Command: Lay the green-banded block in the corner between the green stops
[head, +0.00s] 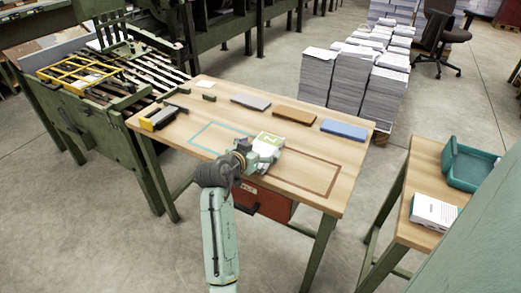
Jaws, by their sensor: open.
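My gripper (266,157) is low over the middle of the wooden table. It is open. A pale block with a yellow-green edge and a dark mark on top (269,139) shows right at my gripper's far side. It looks like the green-banded block, but my gripper covers part of it. I cannot tell whether the fingers touch it. A small dark green stop (208,97) sits near the table's far left edge. Another small green piece (183,90) lies to its left, close to the corner.
A grey slab (250,101), a brown slab (294,116) and a blue slab (343,130) lie along the far side. A yellow-and-black item (158,118) is at the left edge. Teal (205,124) and brown (328,193) outlines mark the tabletop. The teal outline's left part is clear.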

